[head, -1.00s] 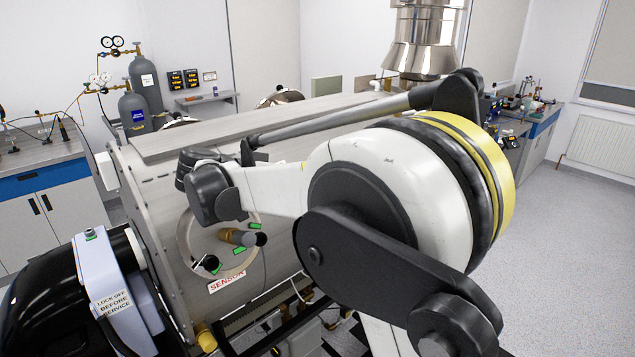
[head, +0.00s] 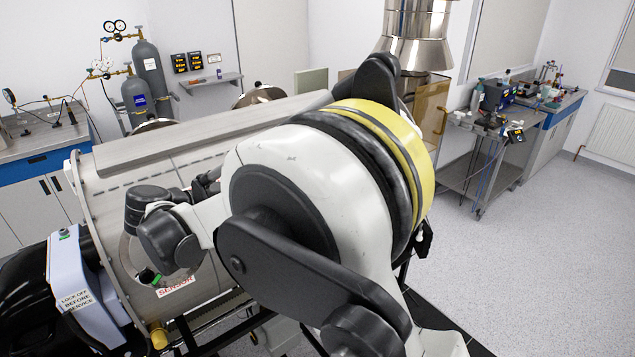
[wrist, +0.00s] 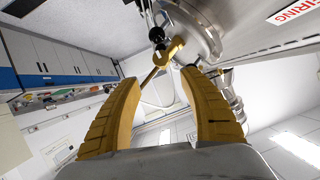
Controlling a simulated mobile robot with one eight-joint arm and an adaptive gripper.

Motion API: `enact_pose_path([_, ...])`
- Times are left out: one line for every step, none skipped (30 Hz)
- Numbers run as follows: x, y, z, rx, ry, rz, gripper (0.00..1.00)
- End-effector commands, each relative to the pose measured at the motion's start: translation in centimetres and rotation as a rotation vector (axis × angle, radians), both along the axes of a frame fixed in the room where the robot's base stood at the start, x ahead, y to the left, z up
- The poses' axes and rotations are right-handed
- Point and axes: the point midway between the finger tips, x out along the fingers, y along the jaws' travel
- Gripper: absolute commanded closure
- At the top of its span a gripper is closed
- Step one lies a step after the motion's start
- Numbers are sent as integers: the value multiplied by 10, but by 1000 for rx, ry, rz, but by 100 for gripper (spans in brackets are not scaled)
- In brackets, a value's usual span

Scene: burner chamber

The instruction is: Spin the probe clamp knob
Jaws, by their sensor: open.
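In the wrist view my gripper (wrist: 163,78) is open, its two yellow fingers spread with nothing held between them. Just beyond the fingertips is a brass-coloured cylindrical fitting (wrist: 173,50) on a round metal port (wrist: 205,38). A small black knob (wrist: 156,35) sits beside the fitting; I cannot tell for sure that it is the probe clamp knob. In the head view my arm hides most of the port and the gripper.
The large metal chamber (head: 110,190) fills the left middle. A grey lock-off box (head: 75,285) stands at its near left end. A steel trolley (head: 470,165) stands behind on the right. The floor (head: 510,270) at right is clear.

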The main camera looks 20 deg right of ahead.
Motion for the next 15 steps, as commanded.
enact_pose_path([1, 0, -1, 4, -8, 0, 49])
enact_pose_path([2, -2, -2, 5, -10, -1, 49])
enact_pose_path([3, -6, -4, 6, -12, -3, 49])
enact_pose_path([4, -10, -6, 6, -11, -4, 49])
enact_pose_path([6, -14, -8, 5, -11, -5, 49])
enact_pose_path([9, -20, -11, 5, -11, -5, 49])
enact_pose_path([11, -25, -13, 5, -11, -5, 49])
enact_pose_path([13, -31, -15, 5, -11, -6, 49])
enact_pose_path([16, -38, -19, 5, -11, -6, 49])
enact_pose_path([19, -44, -21, 5, -11, -5, 49])
enact_pose_path([21, -49, -23, 5, -10, -5, 49])
enact_pose_path([24, -55, -26, 4, -9, -5, 49])
enact_pose_path([26, -60, -28, 4, -10, -5, 49])
enact_pose_path([28, -65, -30, 4, -10, -5, 49])
enact_pose_path([30, -70, -32, 4, -10, -5, 49])
